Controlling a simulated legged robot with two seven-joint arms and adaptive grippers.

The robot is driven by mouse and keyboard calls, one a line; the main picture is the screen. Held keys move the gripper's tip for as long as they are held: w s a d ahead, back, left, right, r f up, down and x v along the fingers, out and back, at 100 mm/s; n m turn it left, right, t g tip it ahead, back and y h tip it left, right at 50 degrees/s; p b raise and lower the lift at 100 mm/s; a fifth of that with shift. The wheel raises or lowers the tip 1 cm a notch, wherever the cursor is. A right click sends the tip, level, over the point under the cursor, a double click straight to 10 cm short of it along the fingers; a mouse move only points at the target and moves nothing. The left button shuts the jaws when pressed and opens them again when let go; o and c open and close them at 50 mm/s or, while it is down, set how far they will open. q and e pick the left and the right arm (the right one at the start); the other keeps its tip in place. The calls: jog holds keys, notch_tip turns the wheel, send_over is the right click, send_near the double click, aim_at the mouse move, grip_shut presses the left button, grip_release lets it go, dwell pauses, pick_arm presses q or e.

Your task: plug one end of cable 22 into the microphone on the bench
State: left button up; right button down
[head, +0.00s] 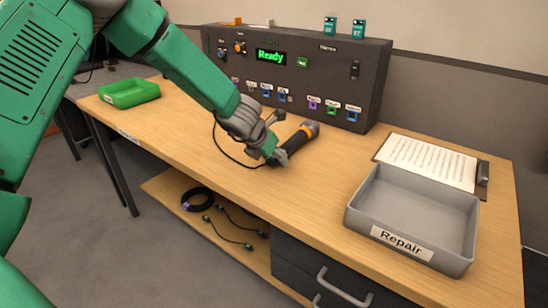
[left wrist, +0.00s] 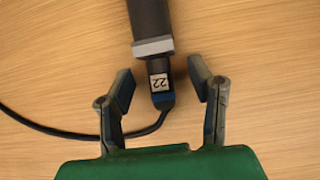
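The microphone (head: 298,140) is black with an orange band and lies on the bench (head: 200,140). Its rear end with a grey collar (left wrist: 153,46) shows in the left wrist view. The plug of cable 22 (left wrist: 159,82), with a white "22" label and a blue band, sits in line with that end and meets it, with no gap visible. Its black cord (left wrist: 50,128) curves off to the left. My left gripper (left wrist: 160,78) is open, its fingers on either side of the plug and apart from it; it also shows in the head view (head: 277,140). My right gripper is out of view.
A dark test console (head: 310,83) with a green "Ready" display stands at the back. A grey Repair tray (head: 405,242) and a clipboard (head: 430,160) are at the right, a green tray (head: 128,93) at the left. Coiled cables (head: 198,199) lie on the lower shelf.

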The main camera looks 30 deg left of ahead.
pick_arm(q)
jog(key=v, duration=1.2)
jog(key=shift+w, duration=0.1)
